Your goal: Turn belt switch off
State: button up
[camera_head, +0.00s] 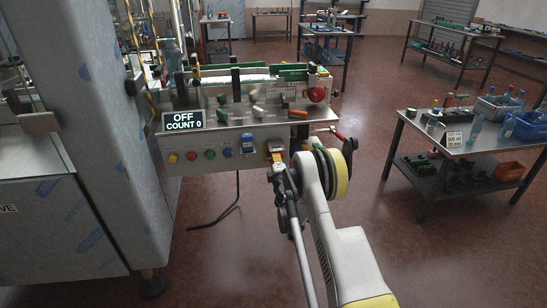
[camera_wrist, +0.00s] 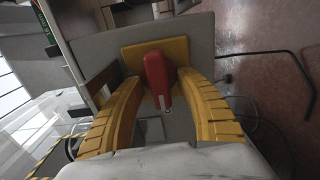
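The belt switch is a red handle (camera_wrist: 157,78) on a yellow plate (camera_wrist: 136,59), set in a grey panel. In the head view the yellow plate (camera_head: 275,146) is on the front of the machine, right of a blue switch. My gripper (camera_wrist: 160,82) has its two yellow fingers on either side of the red handle, with the tips very close to it. Whether they press on it cannot be told. In the head view my gripper (camera_head: 277,166) is at the panel and hides most of the switch. The display (camera_head: 183,121) reads OFF, COUNT 0.
Yellow, red and green buttons (camera_head: 191,156) and a blue switch (camera_head: 247,143) sit left of the gripper. A red mushroom button (camera_head: 316,94) is above right. A table with bottles and bins (camera_head: 478,146) stands at the right. The floor between is clear.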

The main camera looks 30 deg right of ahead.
jog(key=v, duration=0.7)
jog(key=shift+s, duration=0.3)
jog(key=shift+a, duration=0.15)
